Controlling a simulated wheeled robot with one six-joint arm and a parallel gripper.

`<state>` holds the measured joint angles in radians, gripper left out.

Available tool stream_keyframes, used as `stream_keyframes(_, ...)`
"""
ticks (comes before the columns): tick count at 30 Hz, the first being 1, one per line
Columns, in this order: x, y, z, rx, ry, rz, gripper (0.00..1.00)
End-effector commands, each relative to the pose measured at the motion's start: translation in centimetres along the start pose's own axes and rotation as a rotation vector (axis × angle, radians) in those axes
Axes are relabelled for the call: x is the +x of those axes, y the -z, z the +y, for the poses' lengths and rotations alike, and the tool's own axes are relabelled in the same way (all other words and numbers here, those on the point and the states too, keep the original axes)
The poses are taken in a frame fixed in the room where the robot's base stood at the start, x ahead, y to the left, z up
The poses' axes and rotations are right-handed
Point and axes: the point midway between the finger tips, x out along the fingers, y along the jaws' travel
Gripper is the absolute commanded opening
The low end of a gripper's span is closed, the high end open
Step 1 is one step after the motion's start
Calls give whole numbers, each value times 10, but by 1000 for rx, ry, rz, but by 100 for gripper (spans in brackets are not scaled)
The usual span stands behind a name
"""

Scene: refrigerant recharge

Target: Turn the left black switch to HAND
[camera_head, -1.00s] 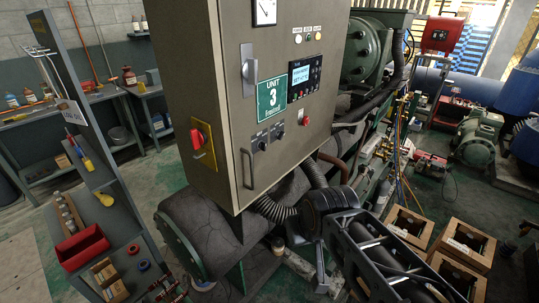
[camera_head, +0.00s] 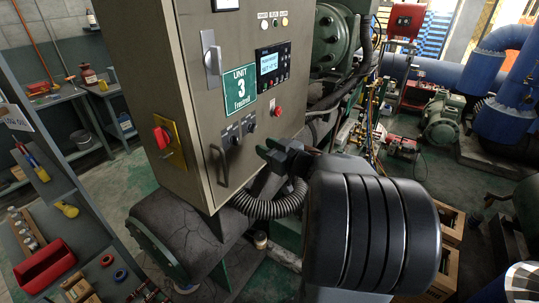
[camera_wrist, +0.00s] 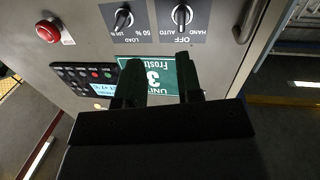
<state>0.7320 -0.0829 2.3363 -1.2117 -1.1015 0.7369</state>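The left black switch (camera_head: 236,136) is on the grey cabinet's front, below the green UNIT 3 sign. In the wrist view, which is upside down, this switch (camera_wrist: 182,16) carries the labels HAND, OFF and AUTO. Its knob looks upright, in line with OFF. The right black switch (camera_head: 251,127), labelled LOAD, sits beside it and also shows in the wrist view (camera_wrist: 123,19). My gripper (camera_head: 268,147) is near the panel, to the lower right of the switches. In the wrist view its two dark fingers (camera_wrist: 160,72) stand apart with nothing between them. No contact with either switch shows.
The cabinet (camera_head: 200,110) has a red button (camera_head: 278,111), a display (camera_head: 271,63), a grey handle (camera_head: 212,60), a lower door handle (camera_head: 219,165) and a red side switch (camera_head: 161,138). A ribbed hose (camera_head: 270,203) runs below. A grey shelf stands at left.

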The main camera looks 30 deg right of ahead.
Motion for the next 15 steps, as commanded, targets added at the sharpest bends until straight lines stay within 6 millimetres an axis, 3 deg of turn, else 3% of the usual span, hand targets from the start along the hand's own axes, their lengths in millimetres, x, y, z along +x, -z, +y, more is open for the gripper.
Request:
stream_keyframes(8, -13, -8, -9, 70, 159, 45, 33)
stream_keyframes(15, 5, -8, -14, 75, 174, 49, 33)
